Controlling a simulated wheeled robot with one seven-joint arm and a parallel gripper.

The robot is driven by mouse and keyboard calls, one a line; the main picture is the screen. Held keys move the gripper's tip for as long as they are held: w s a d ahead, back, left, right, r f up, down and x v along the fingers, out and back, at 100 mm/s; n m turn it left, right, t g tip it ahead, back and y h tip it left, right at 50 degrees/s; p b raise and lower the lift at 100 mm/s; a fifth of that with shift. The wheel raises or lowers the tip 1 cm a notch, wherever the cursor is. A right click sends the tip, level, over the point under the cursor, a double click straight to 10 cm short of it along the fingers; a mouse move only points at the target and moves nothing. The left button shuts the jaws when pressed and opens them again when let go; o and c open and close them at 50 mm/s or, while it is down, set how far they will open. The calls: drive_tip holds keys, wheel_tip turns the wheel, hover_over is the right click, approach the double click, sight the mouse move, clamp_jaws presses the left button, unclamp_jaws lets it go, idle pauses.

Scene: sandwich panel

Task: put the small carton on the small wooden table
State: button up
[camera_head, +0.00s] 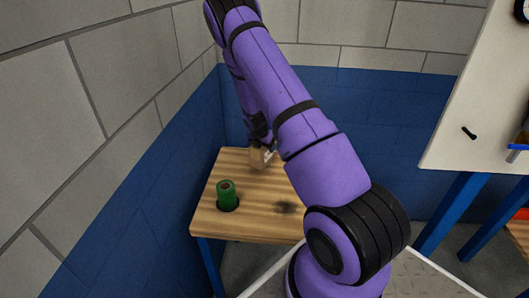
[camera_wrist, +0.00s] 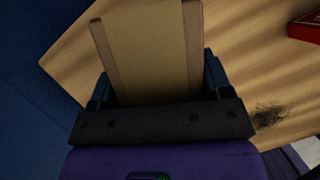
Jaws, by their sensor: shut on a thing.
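My gripper (camera_wrist: 158,88) is shut on the small carton (camera_wrist: 146,48), a plain tan-brown box with darker side edges. In the wrist view the carton fills the space between the two fingers. In the head view the carton (camera_head: 257,158) shows small and partly hidden behind my arm, over the back part of the small wooden table (camera_head: 255,218). The table has a striped wooden top and blue legs. I cannot tell whether the carton touches the tabletop or hangs just above it.
A green cylinder (camera_head: 226,196) stands on the table's front left. A dark smudge (camera_head: 286,207) marks the top. A red object (camera_wrist: 306,27) shows at the wrist view's right edge. Blue-and-grey walls close in behind and left. A white panel (camera_head: 458,90) stands at the right.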

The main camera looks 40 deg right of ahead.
drive_tip(key=shift+f, duration=1.45)
drive_tip(key=o, duration=1.1)
drive_tip(key=shift+f, duration=0.1)
drive_tip(key=shift+c, duration=0.2)
